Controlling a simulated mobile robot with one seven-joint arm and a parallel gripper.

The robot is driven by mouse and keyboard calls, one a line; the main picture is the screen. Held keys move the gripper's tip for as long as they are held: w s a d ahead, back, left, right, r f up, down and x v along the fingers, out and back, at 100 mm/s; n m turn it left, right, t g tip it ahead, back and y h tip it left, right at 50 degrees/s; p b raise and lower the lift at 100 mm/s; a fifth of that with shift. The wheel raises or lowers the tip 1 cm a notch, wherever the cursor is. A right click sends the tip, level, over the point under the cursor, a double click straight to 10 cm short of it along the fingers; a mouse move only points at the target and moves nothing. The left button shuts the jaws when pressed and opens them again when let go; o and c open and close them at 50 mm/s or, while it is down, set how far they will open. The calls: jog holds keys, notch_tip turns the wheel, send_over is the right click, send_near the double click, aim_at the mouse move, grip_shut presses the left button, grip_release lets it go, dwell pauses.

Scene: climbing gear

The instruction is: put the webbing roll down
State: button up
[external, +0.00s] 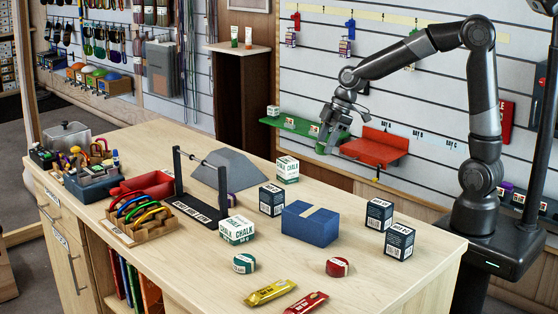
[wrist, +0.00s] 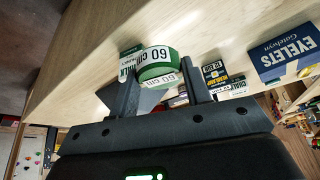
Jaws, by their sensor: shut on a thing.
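My gripper (external: 327,138) is shut on the green webbing roll (external: 321,149), beyond the far edge of the wooden counter (external: 300,278) in the external view. In the wrist view, the webbing roll (wrist: 158,63) is green with a white band reading "60 CM". It sits between the two dark fingers of my gripper (wrist: 160,72). In the external view the roll is small and partly hidden by the gripper, in front of the green shelf (external: 284,127) and left of the red shelf (external: 374,147). I cannot tell whether it touches the green shelf.
The counter holds a blue box (external: 310,223), a white chalk box (external: 237,230), several dark boxes (external: 379,214), a teal roll (external: 244,263), a red roll (external: 338,267) and two bars (external: 270,291). A dark rack (external: 205,189) stands mid-counter. Its front right corner is clear.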

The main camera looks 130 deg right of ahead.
jog(key=shift+s+d+r, duration=0.15)
jog(key=shift+s+r, duration=0.25)
jog(key=shift+s, duration=0.2)
jog(key=w+a+r+n, duration=0.1)
jog(key=w+a+r, duration=0.1)
jog(key=w+a, duration=0.3)
jog(key=w+a+r+n+y, duration=0.1)
jog(key=w+a+r, duration=0.2)
jog(key=w, duration=0.4)
jog(key=w+a+r+n, duration=0.1)
jog(key=w+a+r, duration=0.1)
jog(key=w+a, duration=0.3)
send_over(307, 212)
jog(key=s, duration=0.2)
jog(key=f, duration=0.6)
jog(key=shift+w+a+f, duration=0.2)
jog(key=shift+a+f, duration=0.05)
jog(key=shift+f, duration=2.15)
jog(key=shift+f, duration=0.1)
jog(key=o, duration=1)
